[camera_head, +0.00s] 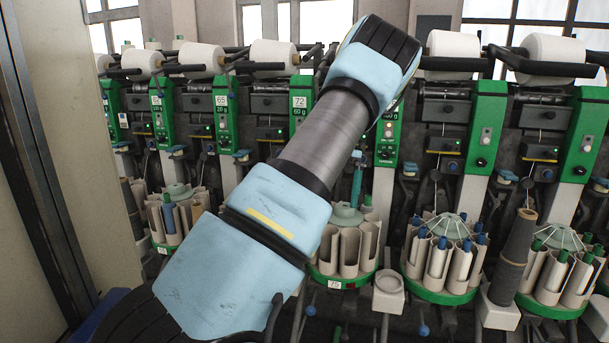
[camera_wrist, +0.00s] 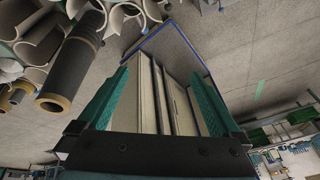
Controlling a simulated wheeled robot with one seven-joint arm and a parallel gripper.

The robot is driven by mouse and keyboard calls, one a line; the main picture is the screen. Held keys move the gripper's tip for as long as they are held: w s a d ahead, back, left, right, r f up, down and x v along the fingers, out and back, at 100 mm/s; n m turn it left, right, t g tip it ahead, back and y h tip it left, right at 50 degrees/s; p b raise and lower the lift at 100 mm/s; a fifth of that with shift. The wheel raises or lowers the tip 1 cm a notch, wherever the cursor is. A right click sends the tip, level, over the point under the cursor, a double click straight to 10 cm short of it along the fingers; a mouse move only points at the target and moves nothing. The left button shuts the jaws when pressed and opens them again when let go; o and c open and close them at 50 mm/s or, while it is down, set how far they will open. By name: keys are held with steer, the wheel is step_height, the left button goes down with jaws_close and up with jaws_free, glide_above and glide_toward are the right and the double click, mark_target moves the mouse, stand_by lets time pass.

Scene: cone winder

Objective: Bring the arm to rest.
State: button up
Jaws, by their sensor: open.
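My arm, light blue and grey, stretches across the head view from the lower left to the upper middle, bent at its upper end. My gripper (camera_wrist: 160,76) shows in the wrist view with two teal fingers spread well apart. Nothing is held between them. Pale upright panels of a box-like body (camera_wrist: 172,95) show in the gap, beyond the fingers; I cannot tell how far off they are. I cannot make out the gripper clearly in the head view.
The green-and-grey winder (camera_head: 478,130) runs across the back, with white yarn packages (camera_head: 452,50) on top. Round bobbin magazines (camera_head: 440,262) stand in front. A dark tube (camera_head: 513,255) stands at the right; a dark tube (camera_wrist: 72,72) shows near the left finger. A beige panel (camera_head: 75,120) stands left.

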steer(key=s+a+m+h, duration=0.1)
steer(key=s+a+m, duration=0.2)
steer(key=a+m, duration=0.3)
steer(key=s+a+m+t, duration=0.2)
steer(key=s+a+m, duration=0.3)
steer(key=s+m, duration=0.5)
steer(key=s+a+f+m+t, duration=0.1)
steer(key=s+a+m+t, duration=0.2)
steer(key=s+m, duration=0.7)
steer(key=shift+s+a+f+m+h, duration=0.15)
steer(key=shift+a+m+h, duration=0.15)
steer(key=shift+a+m, duration=0.85)
